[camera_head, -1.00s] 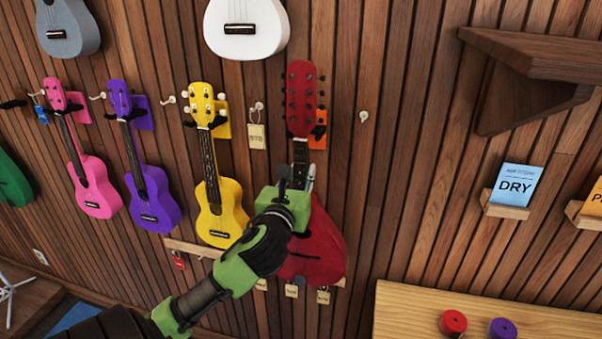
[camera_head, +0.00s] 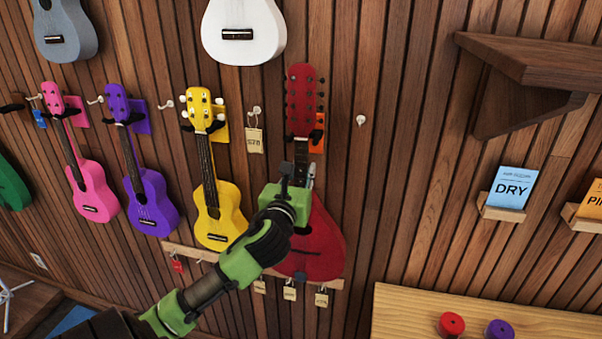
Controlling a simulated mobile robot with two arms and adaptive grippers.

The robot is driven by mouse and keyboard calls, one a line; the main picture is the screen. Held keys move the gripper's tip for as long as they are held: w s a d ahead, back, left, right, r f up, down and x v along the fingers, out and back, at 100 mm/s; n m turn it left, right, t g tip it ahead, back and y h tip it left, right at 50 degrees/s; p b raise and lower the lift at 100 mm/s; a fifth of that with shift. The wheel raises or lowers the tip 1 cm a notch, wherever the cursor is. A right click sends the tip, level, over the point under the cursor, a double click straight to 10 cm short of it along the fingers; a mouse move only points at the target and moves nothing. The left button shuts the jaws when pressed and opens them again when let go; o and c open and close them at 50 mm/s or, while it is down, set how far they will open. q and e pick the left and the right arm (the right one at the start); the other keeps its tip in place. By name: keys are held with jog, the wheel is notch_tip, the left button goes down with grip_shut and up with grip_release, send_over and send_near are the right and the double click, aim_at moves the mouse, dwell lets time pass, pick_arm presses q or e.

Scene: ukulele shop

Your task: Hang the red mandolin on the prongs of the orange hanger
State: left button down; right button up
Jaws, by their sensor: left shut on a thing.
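The red mandolin (camera_head: 322,240) is upright against the slatted wall, its headstock (camera_head: 301,88) at the top and its body below. My left gripper (camera_head: 292,190) is shut on the mandolin's neck near the top of the body. The orange hanger (camera_head: 317,135) is partly hidden behind the headstock. A dark prong shows at its right side, beside the neck. I cannot tell whether the neck sits between the prongs or whether the headstock rests on them. My right gripper is not in view.
A yellow ukulele (camera_head: 216,208) hangs close on the left, with purple (camera_head: 150,200) and pink (camera_head: 94,192) ones beyond. A white ukulele (camera_head: 243,30) hangs above. A dark shelf (camera_head: 530,60) juts out at right. Wall right of the mandolin is mostly clear.

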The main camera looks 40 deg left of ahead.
pick_arm(q)
jog(key=shift+r+x, duration=0.1)
jog(key=shift+x, duration=0.6)
jog(key=shift+r+x, duration=0.15)
jog(key=shift+x, duration=0.6)
jog(key=shift+f, duration=0.15)
jog(key=shift+f+b, duration=0.4)
jog(key=shift+f, duration=0.55)
jog(key=shift+p+v, duration=0.4)
jog(key=shift+v, duration=0.45)
jog(key=c, duration=1.7)
grip_release()
jog(key=shift+s+d, duration=0.1)
jog(key=shift+f, duration=0.35)
